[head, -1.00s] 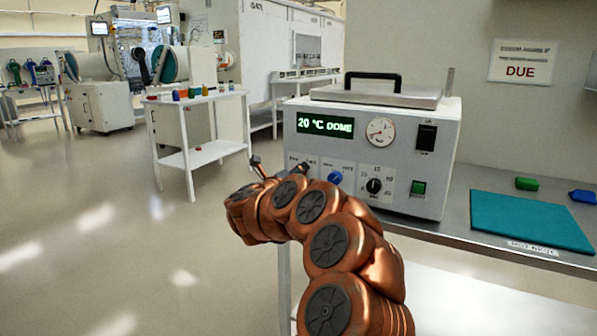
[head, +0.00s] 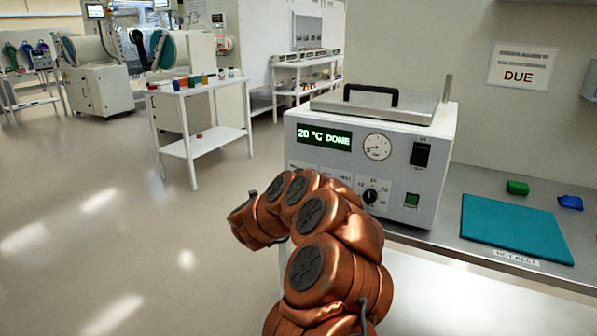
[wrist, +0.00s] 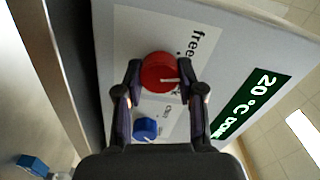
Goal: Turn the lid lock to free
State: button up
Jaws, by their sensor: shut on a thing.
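The lid lock is a red round knob (wrist: 158,62) on the front panel of the grey lidded instrument (head: 426,190). A white pointer mark shows on the knob. The word "free" is printed beside it, and another label, partly hidden, ends in "k". My gripper (wrist: 160,74) has one finger on each side of the knob and is shut on it. In the head view my copper arm covers the knob and the gripper. The lid (head: 370,107) with its black handle lies flat on top.
The green display (head: 324,137) reads "20 °C DONE". A teal mat (head: 515,230) lies on the bench to the right. A white cart (head: 203,143) stands left, with open floor before it.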

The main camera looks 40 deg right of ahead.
jog(key=n+p, duration=0.6)
dwell(0.5)
jog(key=o, duration=1.1)
jog(key=shift+o, duration=0.2)
jog(key=v, duration=1.2)
